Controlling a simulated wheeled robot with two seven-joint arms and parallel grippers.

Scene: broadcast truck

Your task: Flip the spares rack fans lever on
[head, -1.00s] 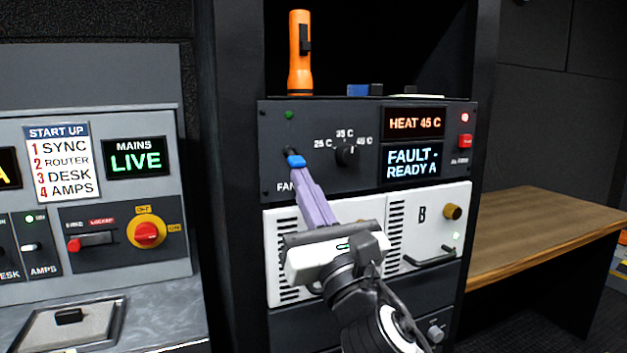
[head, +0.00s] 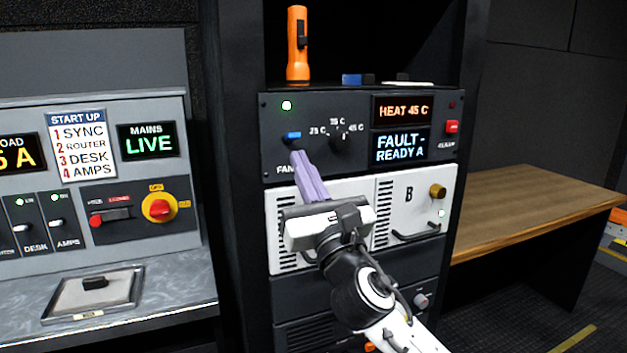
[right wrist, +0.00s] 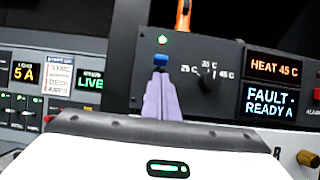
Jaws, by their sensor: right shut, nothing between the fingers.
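The blue-tipped fans lever (head: 291,135) is on the dark upper panel (head: 350,165) of the rack, above a partly covered "FAN" label. It also shows in the right wrist view (right wrist: 161,60). Its tip points outward and looks raised. A green lamp (head: 287,105) above it is lit. My right gripper (head: 302,155) is shut and empty, its purple fingers just below the lever. In the right wrist view the fingertips (right wrist: 160,74) sit right under the blue tip; I cannot tell whether they touch it. My left gripper is not in view.
A temperature knob (head: 338,143) is right of the lever. Displays read "HEAT 45 C" (head: 402,111) and "FAULT - READY A" (head: 401,148). An orange torch (head: 297,45) stands on the shelf above. A grey control desk (head: 150,230) is left, a wooden table (head: 520,205) right.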

